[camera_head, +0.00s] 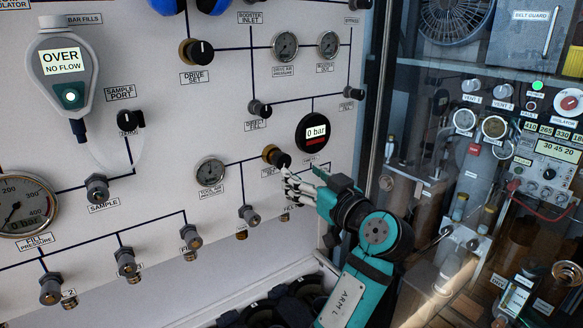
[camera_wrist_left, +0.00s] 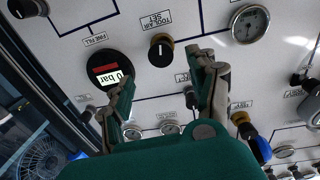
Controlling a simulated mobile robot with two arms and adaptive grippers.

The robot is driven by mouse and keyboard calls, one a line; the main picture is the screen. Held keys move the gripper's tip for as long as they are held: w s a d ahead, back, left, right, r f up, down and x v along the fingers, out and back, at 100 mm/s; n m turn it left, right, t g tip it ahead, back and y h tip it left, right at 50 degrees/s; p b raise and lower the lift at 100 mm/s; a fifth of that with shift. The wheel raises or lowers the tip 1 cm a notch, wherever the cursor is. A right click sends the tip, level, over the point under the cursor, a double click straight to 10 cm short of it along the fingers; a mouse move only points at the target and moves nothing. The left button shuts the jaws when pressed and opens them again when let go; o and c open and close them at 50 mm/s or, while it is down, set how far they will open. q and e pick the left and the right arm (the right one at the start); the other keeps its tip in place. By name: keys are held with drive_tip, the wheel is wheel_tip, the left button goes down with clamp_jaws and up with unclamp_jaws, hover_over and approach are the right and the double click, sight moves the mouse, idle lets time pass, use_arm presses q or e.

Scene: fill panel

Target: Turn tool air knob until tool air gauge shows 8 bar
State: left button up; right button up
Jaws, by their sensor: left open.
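The tool air knob (camera_head: 277,157), black with a brass collar, sticks out of the white panel. It also shows in the left wrist view (camera_wrist_left: 161,47), labelled "TOOL AIR SET", with a white mark on its face. The tool air gauge (camera_head: 211,172) is a small round dial to the knob's left; it also shows in the left wrist view (camera_wrist_left: 250,23). Its reading is too small to tell. My left gripper (camera_head: 298,187) is open and empty just below and right of the knob. In the wrist view its spread fingers (camera_wrist_left: 164,78) sit apart from the knob. My right gripper is not in view.
A round display (camera_head: 317,133) reading "0 bar" is up and right of the knob. A black valve knob (camera_head: 248,215) is below left. A hanging device (camera_head: 62,70) reads "OVER NO FLOW". A glazed cabinet (camera_head: 480,150) stands right of the panel.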

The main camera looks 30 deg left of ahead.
use_arm(q)
drive_tip(key=shift+v, duration=1.7)
drive_tip(key=shift+w+a, duration=0.1)
idle(1.0)
